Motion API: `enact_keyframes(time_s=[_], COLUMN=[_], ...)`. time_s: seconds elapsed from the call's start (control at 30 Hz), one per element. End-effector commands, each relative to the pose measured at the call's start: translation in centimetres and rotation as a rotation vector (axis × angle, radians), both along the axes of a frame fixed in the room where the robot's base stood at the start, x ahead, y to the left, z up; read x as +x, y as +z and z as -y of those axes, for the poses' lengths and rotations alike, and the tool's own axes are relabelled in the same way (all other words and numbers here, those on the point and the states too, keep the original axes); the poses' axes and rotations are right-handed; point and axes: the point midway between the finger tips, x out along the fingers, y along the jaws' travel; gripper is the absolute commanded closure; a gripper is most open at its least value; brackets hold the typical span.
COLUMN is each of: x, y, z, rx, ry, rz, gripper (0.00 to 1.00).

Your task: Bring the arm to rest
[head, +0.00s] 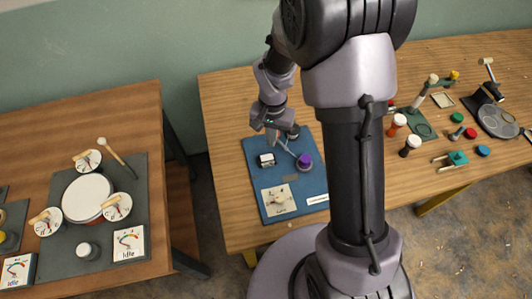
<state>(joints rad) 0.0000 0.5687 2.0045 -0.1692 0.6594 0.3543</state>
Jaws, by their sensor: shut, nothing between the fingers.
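My arm rises from its base at the right of centre and bends over at the top of the head view. My gripper (272,133) hangs from it, pointing down over the blue mat (263,198) on the middle table. Its fingers are small here and look closed, with nothing seen between them. A purple round piece (304,161) and a small white and black block (266,160) stand on the mat below it. Whether the fingertips touch anything there I cannot tell.
A white dial card (278,200) lies on the blue mat. The left table (130,105) bears a dark mat with a drum (88,197), dials and a mallet (116,157). Right of my arm stand several small pieces, including a green clamp-like piece (457,158). A gap separates the tables.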

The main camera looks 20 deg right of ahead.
Motion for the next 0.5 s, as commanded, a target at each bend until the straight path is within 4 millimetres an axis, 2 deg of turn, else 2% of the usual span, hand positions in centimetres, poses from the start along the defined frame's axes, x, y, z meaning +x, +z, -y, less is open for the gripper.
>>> enact_keyframes(time_s=[0.27,0.33,0.37,0.43,0.5], x=[0.0,0.0,-0.2,-1.1,-3.5], y=[-0.1,1.0,2.2,6.4,11.7], z=[0.0,-0.1,-0.1,-0.4,-0.9], rx=[0.0,0.003,0.006,0.019,0.039], ry=[0.0,0.002,0.004,0.012,0.026], rz=[0.0,0.017,0.031,0.092,0.172], gripper=[1.0,1.0,1.0,1.0,1.0])
